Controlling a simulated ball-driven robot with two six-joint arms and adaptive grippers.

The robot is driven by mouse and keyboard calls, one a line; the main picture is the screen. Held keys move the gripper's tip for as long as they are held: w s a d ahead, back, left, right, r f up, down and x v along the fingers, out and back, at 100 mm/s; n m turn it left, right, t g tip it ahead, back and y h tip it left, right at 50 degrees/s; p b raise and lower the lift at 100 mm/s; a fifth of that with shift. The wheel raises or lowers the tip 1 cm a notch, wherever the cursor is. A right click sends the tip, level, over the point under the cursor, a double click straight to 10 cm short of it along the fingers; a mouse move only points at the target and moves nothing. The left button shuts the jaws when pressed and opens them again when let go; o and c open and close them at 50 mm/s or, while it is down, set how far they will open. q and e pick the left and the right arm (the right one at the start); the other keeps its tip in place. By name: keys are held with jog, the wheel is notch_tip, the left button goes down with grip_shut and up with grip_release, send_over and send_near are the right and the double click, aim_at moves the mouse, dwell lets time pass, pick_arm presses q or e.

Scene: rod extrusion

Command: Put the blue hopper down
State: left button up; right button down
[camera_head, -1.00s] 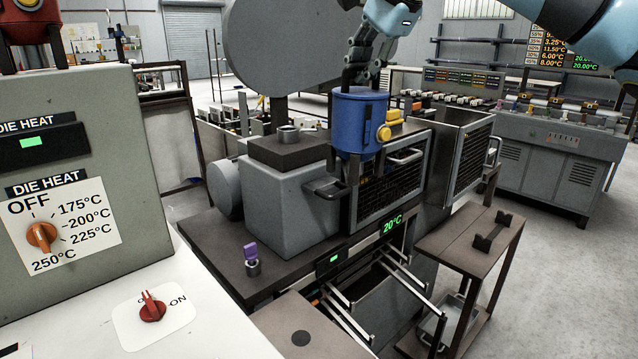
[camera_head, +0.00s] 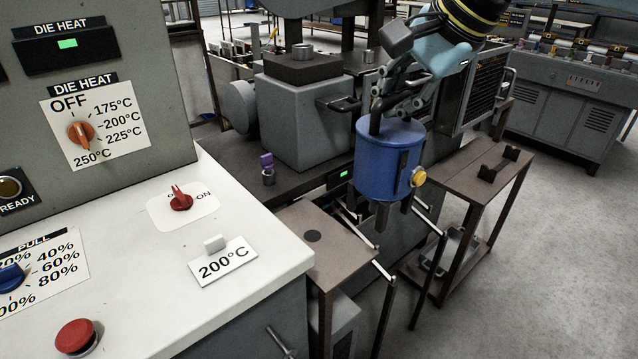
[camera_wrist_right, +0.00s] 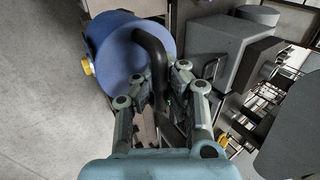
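The blue hopper (camera_head: 384,160) hangs upright in the air, with a yellow knob (camera_head: 418,176) on its right side and short legs below. My right gripper (camera_head: 382,104) is above it, shut on its dark handle. In the right wrist view the hopper (camera_wrist_right: 112,55) is at upper left, and its black curved handle (camera_wrist_right: 153,55) runs between the fingers of my right gripper (camera_wrist_right: 168,78). In the head view the hopper hides part of the extruder's front. My left gripper is in neither view.
A small brown stand (camera_head: 340,254) with a dark round spot is left of and below the hopper. A brown bench (camera_head: 462,180) with a black cradle (camera_head: 498,165) is at right. The grey extruder block (camera_head: 300,125) stands behind. A white control desk (camera_head: 240,228) fills the left.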

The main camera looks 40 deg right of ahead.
jog(key=shift+w+a+f+b, duration=0.3)
jog(key=shift+w+f+b, duration=0.05)
jog(key=shift+w, duration=0.2)
jog(key=shift+w+a+f, duration=0.25)
jog(key=shift+w+a, duration=0.15)
jog(key=shift+a, duration=0.15)
jog(key=w+a+f, duration=0.4)
jog(key=w+f, duration=0.3)
jog(key=f, duration=0.2)
jog(key=shift+w+a+f+p, duration=0.15)
jog(key=shift+w+p, duration=0.25)
jog(key=shift+p, duration=0.05)
jog(key=shift+f, duration=0.2)
jog(key=c, duration=1.5)
grip_release()
jog(key=shift+s, duration=0.1)
